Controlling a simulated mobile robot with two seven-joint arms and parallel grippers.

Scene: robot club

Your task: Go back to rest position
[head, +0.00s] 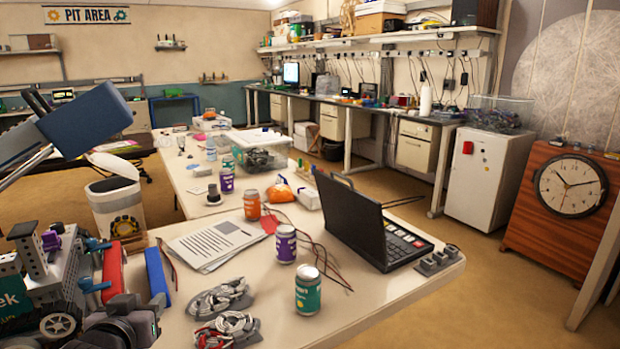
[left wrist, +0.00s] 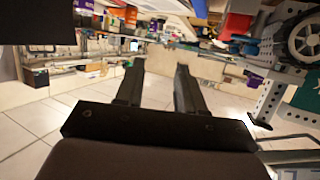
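My left gripper (head: 38,101) is at the left of the head view, raised beside the table's left side. Its two dark fingers also show in the left wrist view (left wrist: 158,72). My right gripper is not in view in either picture.
A wheeled model robot (head: 62,322) stands at the near left; its wheel (left wrist: 308,38) is close on the right in the wrist view. The white table (head: 172,335) holds a laptop (head: 350,220), several cans and papers (head: 215,244). A bin (head: 118,208) stands beyond the model.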

